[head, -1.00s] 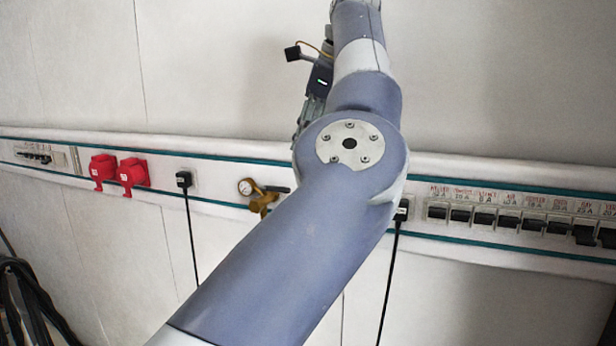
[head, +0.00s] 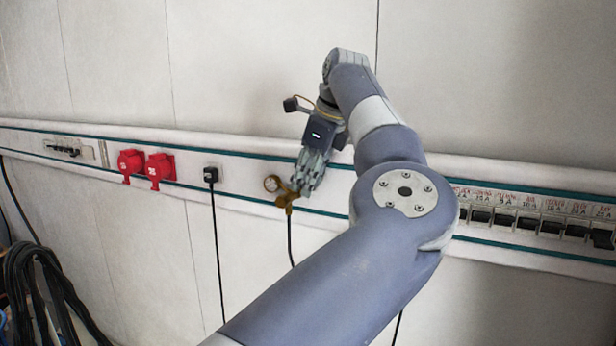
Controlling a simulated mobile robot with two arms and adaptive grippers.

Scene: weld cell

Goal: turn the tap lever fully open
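The brass tap (head: 285,199) is on the wall rail near the middle of the head view, with a small round gauge (head: 272,183) at its left. My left gripper (head: 302,190) points down at the tap, with its fingertips right beside or in front of the tap's right side. The fingers cover that part, so the lever cannot be made out, nor whether they touch it. The finger gap is too small to judge. My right gripper is not in view.
The rail (head: 240,176) carries red sockets (head: 159,168) and a black plug (head: 210,175) left of the tap. A row of breakers (head: 525,222) is at the right. Coiled black cables (head: 45,285) hang at lower left. My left arm hides part of the rail.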

